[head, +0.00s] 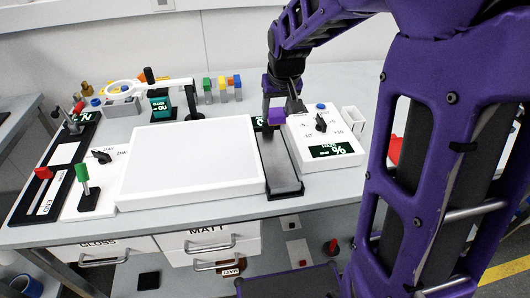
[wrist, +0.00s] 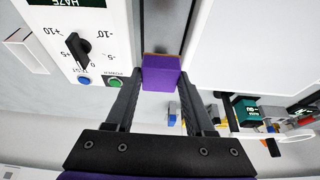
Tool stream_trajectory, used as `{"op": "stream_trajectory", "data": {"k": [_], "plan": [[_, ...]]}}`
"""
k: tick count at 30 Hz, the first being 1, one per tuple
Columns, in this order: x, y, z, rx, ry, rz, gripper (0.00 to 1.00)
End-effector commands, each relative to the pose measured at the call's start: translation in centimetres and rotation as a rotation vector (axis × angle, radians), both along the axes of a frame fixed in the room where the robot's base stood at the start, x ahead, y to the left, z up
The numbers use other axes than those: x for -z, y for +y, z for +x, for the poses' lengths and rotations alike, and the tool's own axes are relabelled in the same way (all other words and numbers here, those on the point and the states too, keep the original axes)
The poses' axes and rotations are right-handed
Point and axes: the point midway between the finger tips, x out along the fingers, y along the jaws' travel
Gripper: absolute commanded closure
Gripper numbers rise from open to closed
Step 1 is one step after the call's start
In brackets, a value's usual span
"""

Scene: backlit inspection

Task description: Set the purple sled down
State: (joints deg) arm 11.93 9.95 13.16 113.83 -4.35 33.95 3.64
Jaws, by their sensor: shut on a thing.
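The purple sled (head: 277,116) is a small block at the far end of a dark grey track (head: 283,178), which runs between the white light panel and the white control box. My gripper (head: 282,104) reaches it from behind and above. In the wrist view my gripper (wrist: 161,78) is shut on the purple sled (wrist: 161,72), one finger on each side. The grey track (wrist: 160,28) runs away beyond the sled there. I cannot tell whether the sled's underside touches the track. The sled hides part of the track.
The white light panel (head: 190,160) stands left of the track. The control box (head: 322,140) with a dark knob stands close on the right. A ring-shaped magnifier (head: 124,93) and several coloured blocks (head: 222,88) are at the back.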

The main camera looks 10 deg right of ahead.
Motion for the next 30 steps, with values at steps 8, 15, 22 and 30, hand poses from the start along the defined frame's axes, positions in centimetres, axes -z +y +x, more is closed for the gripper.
{"op": "stream_trajectory", "data": {"k": [8, 15, 22, 30], "plan": [[2.4, -0.1, -0.5, 0.002, 0.005, 0.0, 1.0], [6.1, 0.0, -0.5, 0.0, 0.002, -0.001, 1.0], [8.2, 0.0, -0.5, 0.002, 0.004, 0.001, 1.0], [10.1, 0.0, -0.4, 0.001, 0.0, -0.001, 1.0]]}}
